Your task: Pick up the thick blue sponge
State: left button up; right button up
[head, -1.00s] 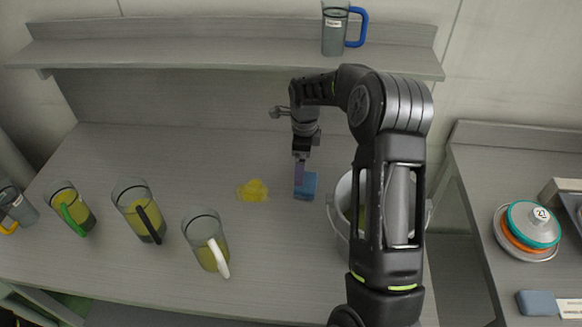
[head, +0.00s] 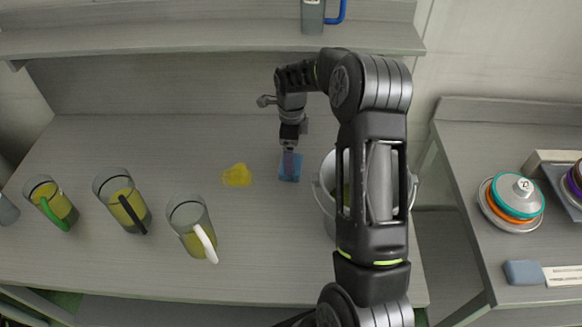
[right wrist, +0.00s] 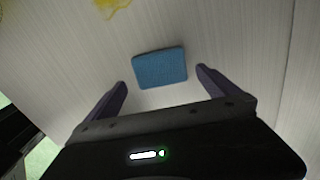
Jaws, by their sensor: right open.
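The thick blue sponge (head: 291,168) lies flat on the grey table, to the right of a yellow spill. In the right wrist view the sponge (right wrist: 160,68) lies ahead of my right gripper (right wrist: 162,85), roughly centred between its two purple fingers. The right gripper (head: 288,162) is open and empty. In the head view its fingers are over the sponge and hide part of it; I cannot tell how high above the table they are. My left gripper is not in view.
A yellow spill (head: 237,175) is left of the sponge. A metal bucket (head: 327,197) stands close on the right, partly behind my arm. Jugs with green (head: 50,203), black (head: 122,200) and white (head: 190,229) handles stand left. A flatter blue-grey sponge (head: 524,272) lies on the right counter.

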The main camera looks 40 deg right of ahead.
notch_tip(320, 180, down, 5)
jog(key=shift+f+b, duration=0.15)
jog(key=shift+b, duration=1.05)
jog(key=shift+c, duration=0.2)
jog(key=c, duration=1.1)
notch_tip(320, 180, up, 10)
jog(key=shift+r+b, duration=0.1)
jog(key=shift+b, duration=0.85)
